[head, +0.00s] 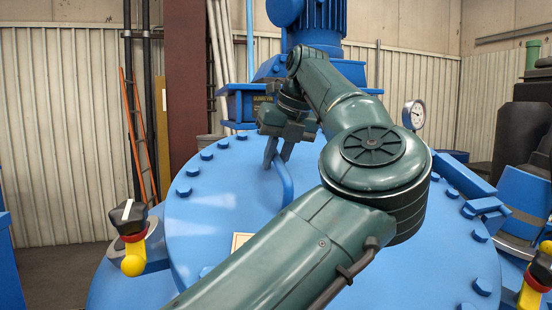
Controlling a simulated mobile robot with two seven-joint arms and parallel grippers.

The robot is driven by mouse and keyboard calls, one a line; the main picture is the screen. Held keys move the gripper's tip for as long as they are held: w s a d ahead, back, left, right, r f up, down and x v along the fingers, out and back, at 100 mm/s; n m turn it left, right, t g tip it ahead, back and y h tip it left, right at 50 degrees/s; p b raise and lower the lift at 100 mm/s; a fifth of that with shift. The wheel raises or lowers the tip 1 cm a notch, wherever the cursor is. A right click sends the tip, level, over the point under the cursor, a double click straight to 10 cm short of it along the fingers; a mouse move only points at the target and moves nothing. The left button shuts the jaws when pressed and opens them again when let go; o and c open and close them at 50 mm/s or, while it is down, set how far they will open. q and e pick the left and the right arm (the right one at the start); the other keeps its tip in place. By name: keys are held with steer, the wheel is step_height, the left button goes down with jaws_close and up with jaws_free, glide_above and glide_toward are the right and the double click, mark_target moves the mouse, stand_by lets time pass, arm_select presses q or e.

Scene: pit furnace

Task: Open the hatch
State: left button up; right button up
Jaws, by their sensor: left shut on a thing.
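The hatch (220,205) is a large blue round lid with bolts around its rim, filling the middle and lower part of the head view. A bent blue bar handle (285,185) stands up from its surface. My left gripper (279,158) points down at the upper end of this handle and is shut on it. My dark green left arm crosses the view from the bottom and hides much of the lid's middle and right side. The lid looks flat in place; any gap at its edge cannot be seen. My right gripper is not in view.
Black-topped clamps with yellow knobs stand at the left (131,240) and lower right (535,285). A blue motor (317,20) rises behind the lid. A round pressure gauge (414,114) is at the right. An orange ladder (138,140) leans by the back wall.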

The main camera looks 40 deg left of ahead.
arm_select(q)
jaws_close()
steer(key=shift+d+r, duration=0.1)
steer(key=shift+r, duration=0.3)
steer(key=v, duration=1.1)
steer(key=shift+w+d+p, duration=0.2)
steer(key=shift+d+p, duration=0.1)
steer(key=shift+r, duration=0.1)
